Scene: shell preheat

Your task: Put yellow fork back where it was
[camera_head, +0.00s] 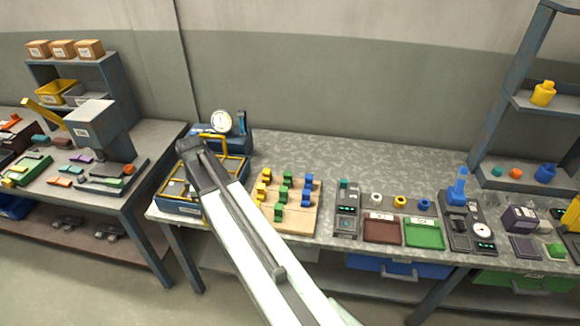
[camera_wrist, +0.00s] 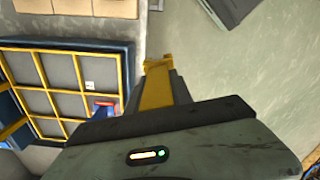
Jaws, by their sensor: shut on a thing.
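My gripper (camera_head: 187,150) is at the far end of my outstretched arm, over the back left part of the bench. In the wrist view my gripper (camera_wrist: 157,88) is shut on a yellow piece with a notched end, the yellow fork (camera_wrist: 158,67), which points away from the wrist. The fork cannot be made out in the head view. A blue fixture with a yellow frame (camera_head: 239,178) stands beneath and beside my gripper. Its yellow grid over grey panels (camera_wrist: 60,71) shows at left in the wrist view, apart from the fork.
A wooden board (camera_head: 298,220) with yellow, green and blue pieces lies right of my arm. A round dial gauge (camera_head: 221,121) stands behind the fixture. Red tray (camera_head: 382,230) and green tray (camera_head: 424,233) sit farther right. Bare bench (camera_head: 350,157) lies behind the board.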

